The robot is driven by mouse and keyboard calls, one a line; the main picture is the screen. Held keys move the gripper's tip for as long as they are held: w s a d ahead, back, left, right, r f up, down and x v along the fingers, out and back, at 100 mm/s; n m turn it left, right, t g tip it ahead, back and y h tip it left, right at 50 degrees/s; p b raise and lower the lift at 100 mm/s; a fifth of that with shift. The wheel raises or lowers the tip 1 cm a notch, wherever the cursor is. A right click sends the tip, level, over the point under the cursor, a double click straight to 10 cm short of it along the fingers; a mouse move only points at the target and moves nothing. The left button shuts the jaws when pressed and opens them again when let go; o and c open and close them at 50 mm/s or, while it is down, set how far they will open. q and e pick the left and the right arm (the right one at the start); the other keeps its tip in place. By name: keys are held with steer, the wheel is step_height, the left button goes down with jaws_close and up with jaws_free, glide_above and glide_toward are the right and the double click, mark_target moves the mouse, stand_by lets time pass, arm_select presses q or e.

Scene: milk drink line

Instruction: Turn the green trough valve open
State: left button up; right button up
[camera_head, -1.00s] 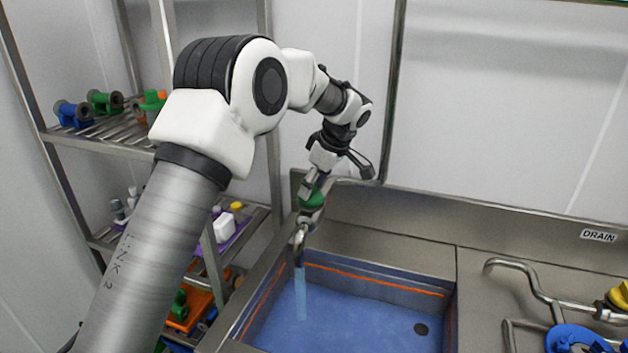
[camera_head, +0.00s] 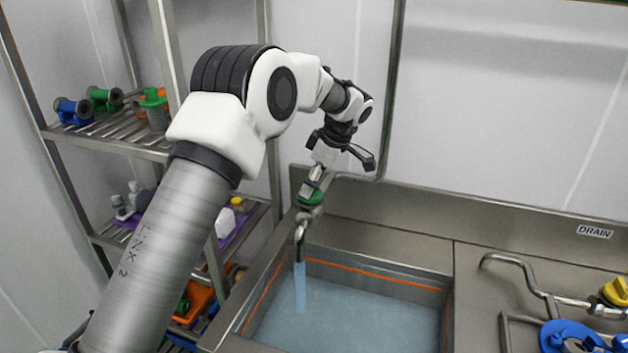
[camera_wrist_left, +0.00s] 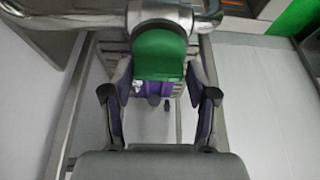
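The green trough valve (camera_head: 311,196) sits on the metal pipe at the back left corner of the trough (camera_head: 450,310). My left gripper (camera_head: 314,183) is at the valve from above. In the left wrist view the green handle (camera_wrist_left: 160,52) lies between the two fingers (camera_wrist_left: 160,75), with a narrow gap showing on each side, so the gripper looks open around it. A pale blue stream (camera_head: 300,287) runs from the spout (camera_head: 299,240) into the trough, which holds greyish water (camera_head: 350,318). My right gripper is not in view.
A metal shelf rack (camera_head: 120,145) with blue and green fittings stands left, behind my left arm. At right are a bent pipe (camera_head: 520,268), a yellow knob (camera_head: 616,291) and a blue part (camera_head: 570,335). A DRAIN label (camera_head: 595,232) is on the back panel.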

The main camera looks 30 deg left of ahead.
arm_select(q)
steer(key=shift+o, duration=0.7)
steer(key=shift+a+f, duration=0.1)
steer(key=shift+a, duration=0.15)
steer(key=v, duration=1.2)
steer(key=shift+f, duration=0.1)
